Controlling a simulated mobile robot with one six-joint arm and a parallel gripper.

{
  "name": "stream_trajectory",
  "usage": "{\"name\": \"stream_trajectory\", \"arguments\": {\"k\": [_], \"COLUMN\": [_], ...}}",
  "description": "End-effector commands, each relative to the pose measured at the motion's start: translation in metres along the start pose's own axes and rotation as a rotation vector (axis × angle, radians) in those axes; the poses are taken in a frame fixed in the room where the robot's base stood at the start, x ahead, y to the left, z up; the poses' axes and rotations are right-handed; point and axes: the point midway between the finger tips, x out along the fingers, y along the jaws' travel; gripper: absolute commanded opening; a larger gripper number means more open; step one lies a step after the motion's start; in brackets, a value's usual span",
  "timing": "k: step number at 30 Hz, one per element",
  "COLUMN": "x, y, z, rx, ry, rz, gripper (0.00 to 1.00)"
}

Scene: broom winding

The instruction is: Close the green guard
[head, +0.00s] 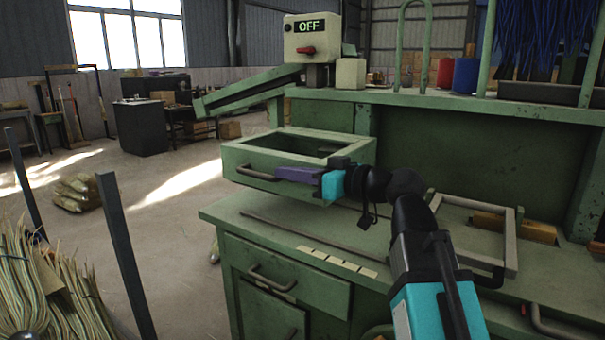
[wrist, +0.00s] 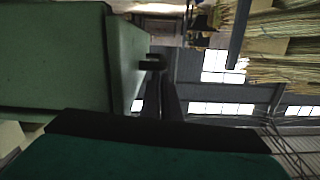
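The green guard (head: 345,180) appears to be the box-like frame with an open top, jutting out above the bench. It has a dark bar handle (head: 257,174) on its front face. The guard fills the left of the wrist view (wrist: 60,55), and its handle (wrist: 152,62) shows at the fingertips. My gripper (head: 283,173) is at the right end of the handle, in front of that face. Its purple fingers point left along it. In the wrist view the fingers (wrist: 163,80) lie close together near the handle; whether they clasp it is unclear.
A tilted green chute-like panel (head: 250,92) rises beside the switch box (head: 312,38), which reads OFF. A thin rod (head: 300,228) lies on the green bench top (head: 235,212). A grey frame (head: 510,240) stands at right. Dark posts (head: 122,245) and straw bundles (head: 60,290) are at left.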

Motion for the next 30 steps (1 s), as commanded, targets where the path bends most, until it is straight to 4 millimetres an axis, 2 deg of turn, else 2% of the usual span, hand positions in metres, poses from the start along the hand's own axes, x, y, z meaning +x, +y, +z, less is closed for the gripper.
{"name": "stream_trajectory", "arguments": {"k": [1, 11, 24, 30], "x": [0.002, -0.012, -0.063, -0.079], "y": [-0.002, -0.001, 0.0, 0.0], "z": [0.009, 0.008, -0.001, -0.003], "rx": [0.001, 0.002, -0.002, -0.003], "ry": [-0.019, -0.015, -0.002, 0.0], "rz": [-0.007, -0.007, -0.013, -0.018], "gripper": [0.0, 0.0, 0.0, 0.0]}}
